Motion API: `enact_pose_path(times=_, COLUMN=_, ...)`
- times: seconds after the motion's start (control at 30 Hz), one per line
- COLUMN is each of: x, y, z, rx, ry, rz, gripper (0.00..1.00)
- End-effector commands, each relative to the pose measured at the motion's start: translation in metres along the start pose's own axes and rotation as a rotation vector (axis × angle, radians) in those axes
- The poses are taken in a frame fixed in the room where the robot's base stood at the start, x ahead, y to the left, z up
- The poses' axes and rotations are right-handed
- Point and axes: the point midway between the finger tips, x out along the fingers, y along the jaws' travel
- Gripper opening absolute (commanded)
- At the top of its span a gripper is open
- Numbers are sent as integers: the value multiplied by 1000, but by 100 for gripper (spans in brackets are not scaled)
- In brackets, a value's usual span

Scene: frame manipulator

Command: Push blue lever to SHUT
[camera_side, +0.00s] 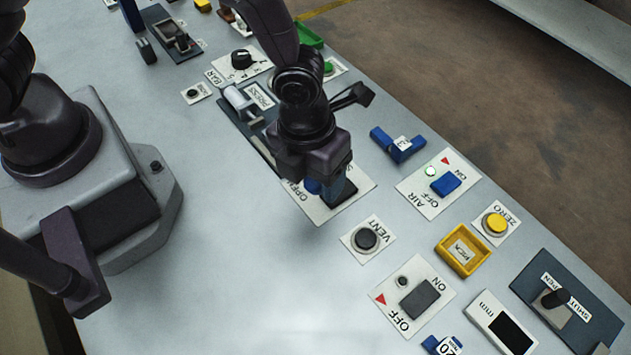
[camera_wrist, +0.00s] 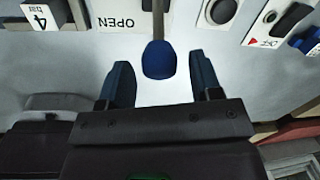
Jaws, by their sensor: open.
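The blue lever shows in the wrist view as a blue rounded knob (camera_wrist: 159,60) on a grey stem, beside a white plate marked OPEN (camera_wrist: 120,22). The knob sits between the fingertips of my gripper (camera_wrist: 160,66), with a gap visible on each side. My gripper is open. In the side view my gripper (camera_side: 328,188) is low over the plate (camera_side: 318,214), covering most of it; part of the OPEN lettering shows at its left. The lever is mostly hidden there, and I see no SHUT label on this plate.
A VENT button (camera_side: 366,238) stands close by, with an AIR switch (camera_side: 445,184) to the right. A black-knobbed lever (camera_side: 555,298) on a dark panel marked SHUT and OPEN stands at lower right. Bare panel surface lies at lower left of my gripper.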

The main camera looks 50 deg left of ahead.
Motion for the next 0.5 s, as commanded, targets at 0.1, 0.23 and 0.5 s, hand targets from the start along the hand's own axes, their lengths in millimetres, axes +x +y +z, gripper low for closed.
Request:
enact_pose_path(times=0.1, x=16, y=0, z=0, rx=1, ry=2, rz=2, gripper=59)
enact_pose_path(times=0.23, x=25, y=0, z=0, rx=0, ry=1, rz=0, gripper=59)
enact_pose_path(times=0.5, x=27, y=0, z=0, rx=0, ry=-1, rz=-1, gripper=59)
